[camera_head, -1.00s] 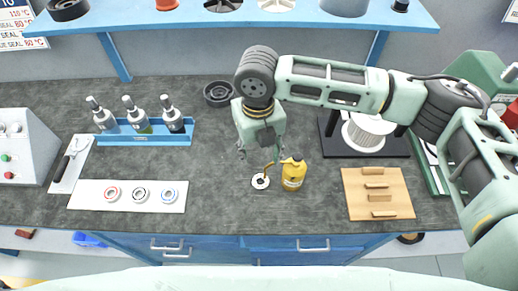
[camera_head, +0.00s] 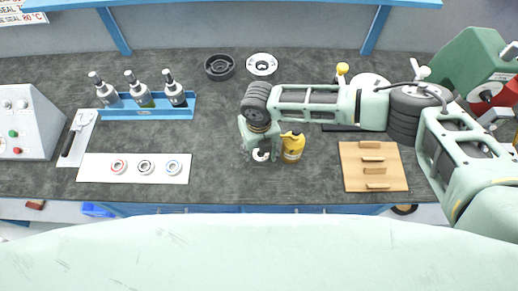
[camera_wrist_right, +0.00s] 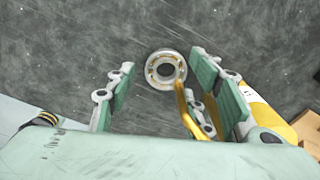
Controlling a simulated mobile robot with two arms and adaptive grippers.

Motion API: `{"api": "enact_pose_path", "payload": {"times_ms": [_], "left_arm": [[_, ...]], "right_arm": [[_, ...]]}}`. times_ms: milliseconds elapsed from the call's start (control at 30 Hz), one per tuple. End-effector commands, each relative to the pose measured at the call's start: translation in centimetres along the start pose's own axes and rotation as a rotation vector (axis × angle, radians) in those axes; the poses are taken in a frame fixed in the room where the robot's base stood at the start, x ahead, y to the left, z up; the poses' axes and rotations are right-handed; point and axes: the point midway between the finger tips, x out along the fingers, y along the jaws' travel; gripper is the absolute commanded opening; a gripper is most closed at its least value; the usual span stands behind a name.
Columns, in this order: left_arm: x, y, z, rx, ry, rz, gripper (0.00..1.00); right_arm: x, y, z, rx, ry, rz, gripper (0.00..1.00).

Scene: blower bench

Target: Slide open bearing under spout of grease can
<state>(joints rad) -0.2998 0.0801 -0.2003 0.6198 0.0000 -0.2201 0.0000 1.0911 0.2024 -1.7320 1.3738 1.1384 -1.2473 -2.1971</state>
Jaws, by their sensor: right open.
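The open bearing (camera_head: 261,156) is a pale ring lying flat on the dark bench top, partly hidden by my right gripper in the head view. In the right wrist view the bearing (camera_wrist_right: 165,68) lies ahead of the gap between the fingers. The yellow grease can (camera_head: 293,147) stands upright just right of it. Its brassy spout (camera_wrist_right: 185,105) reaches to the bearing's near rim. My right gripper (camera_head: 260,153) is open and empty, pointing down over the bearing, with one finger close to the spout and can. My left gripper is not in view.
A white mat (camera_head: 100,170) with several seal-coloured rings lies left. A wooden block board (camera_head: 350,180) lies right. A black ring (camera_head: 219,67) and a white flanged part (camera_head: 262,65) sit behind. Bench between mat and gripper is clear.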

Motion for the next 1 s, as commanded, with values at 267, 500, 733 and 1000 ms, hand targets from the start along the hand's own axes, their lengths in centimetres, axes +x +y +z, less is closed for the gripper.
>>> {"api": "enact_pose_path", "payload": {"times_ms": [267,500,733,1000], "left_arm": [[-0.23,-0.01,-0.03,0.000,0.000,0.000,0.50],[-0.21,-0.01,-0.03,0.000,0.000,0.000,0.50],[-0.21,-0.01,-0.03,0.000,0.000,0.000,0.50],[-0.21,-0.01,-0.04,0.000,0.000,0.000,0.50]], "right_arm": [[1.11,-0.04,-0.01,-0.002,-0.001,-0.001,0.48],[1.09,-0.03,-0.02,-0.001,0.000,-0.001,0.44],[1.07,-0.01,-0.03,-0.001,0.000,0.000,0.24],[1.08,0.00,-0.06,-0.001,0.001,0.000,0.33]]}}
